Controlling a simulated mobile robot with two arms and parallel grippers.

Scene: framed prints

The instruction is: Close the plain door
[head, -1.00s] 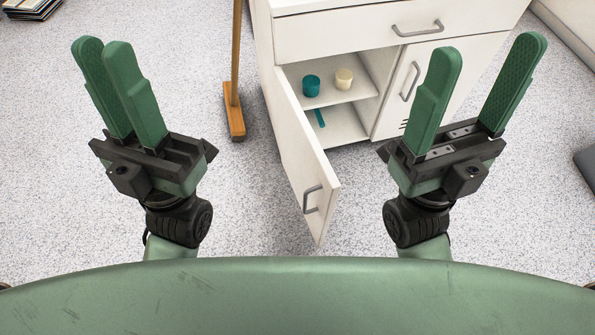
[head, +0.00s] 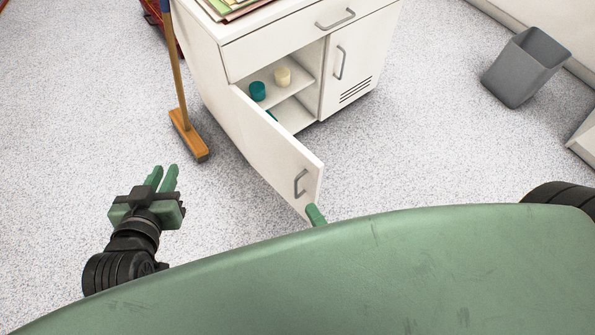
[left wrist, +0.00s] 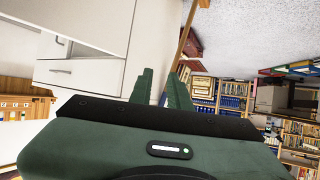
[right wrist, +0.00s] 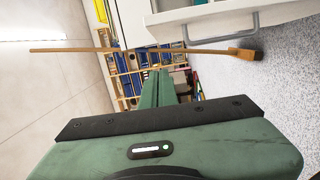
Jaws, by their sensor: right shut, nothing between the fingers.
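The plain door (head: 280,148) is the cabinet's left door, white with a grey bar handle (head: 300,183). It stands wide open, swung out toward me, its free edge nearest me. My left gripper (head: 163,178) is left of the door, apart from it, with a small gap between its fingers, which also show in the left wrist view (left wrist: 160,88). My right gripper shows in the head view only as a green fingertip (head: 315,214) by the door's lower free corner; I cannot tell if they touch. In the right wrist view its fingers (right wrist: 158,88) are together and empty.
The white cabinet (head: 262,52) has a drawer and a shut vented door (head: 352,65). A teal cup (head: 257,91) and a cream cup (head: 283,77) stand on its shelf. A broom (head: 188,135) stands left of it. A grey bin (head: 523,68) is at the right.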

